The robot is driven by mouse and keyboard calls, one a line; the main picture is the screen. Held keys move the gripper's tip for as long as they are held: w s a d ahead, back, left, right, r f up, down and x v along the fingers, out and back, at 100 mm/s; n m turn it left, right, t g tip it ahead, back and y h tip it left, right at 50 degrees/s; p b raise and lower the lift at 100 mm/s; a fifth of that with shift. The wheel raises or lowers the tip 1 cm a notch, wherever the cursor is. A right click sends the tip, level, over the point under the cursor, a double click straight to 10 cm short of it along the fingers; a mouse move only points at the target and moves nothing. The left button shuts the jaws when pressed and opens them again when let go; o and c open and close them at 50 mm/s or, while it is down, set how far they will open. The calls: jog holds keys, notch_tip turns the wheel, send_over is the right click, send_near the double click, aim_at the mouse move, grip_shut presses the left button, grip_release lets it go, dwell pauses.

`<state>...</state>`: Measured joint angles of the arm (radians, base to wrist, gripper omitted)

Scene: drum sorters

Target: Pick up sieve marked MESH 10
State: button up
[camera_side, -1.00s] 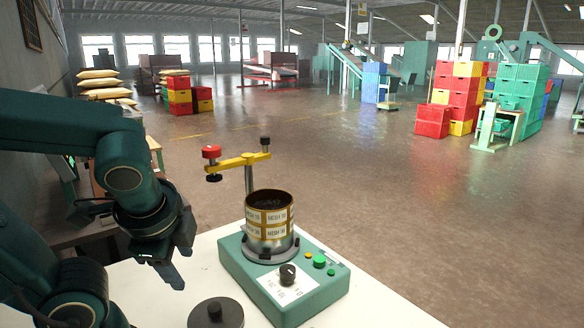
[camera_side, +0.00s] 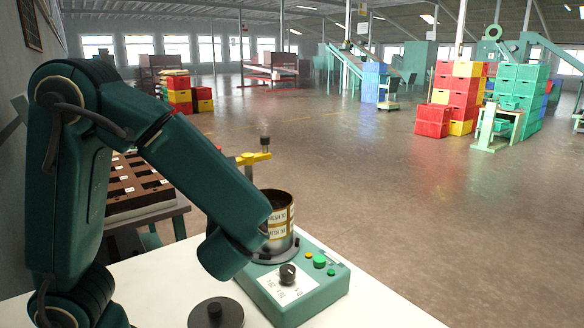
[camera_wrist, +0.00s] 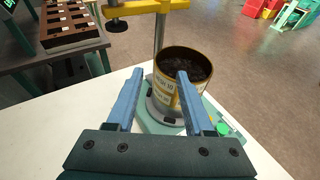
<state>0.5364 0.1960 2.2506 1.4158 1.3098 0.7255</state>
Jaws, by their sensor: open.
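A sieve stack with a brass-coloured body and yellow-and-white labels stands upright on the shaker's round base. The upper sieve, marked MESH 10 (camera_wrist: 163,84), also shows in the side view (camera_side: 278,214), partly covered by my arm. It is open at the top, with dark contents. A second labelled sieve (camera_wrist: 165,99) sits directly under it; its number is too small to read surely. My gripper (camera_wrist: 159,75) is open and empty, its blue fingers spread in front of the stack. I cannot tell whether they touch it. In the side view my arm hides the fingers.
The green shaker (camera_side: 300,296) has a dial and buttons. Its post (camera_wrist: 160,32) and yellow clamp bar (camera_wrist: 150,6) stand just behind the stack, swung left of its top. A dark round lid (camera_side: 216,313) lies on the white table (camera_side: 384,312). A brown compartmented tray (camera_wrist: 65,22) is beyond, left.

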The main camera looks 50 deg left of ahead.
jog(key=shift+x, duration=4)
jog(key=shift+c, duration=0.4)
grip_shut()
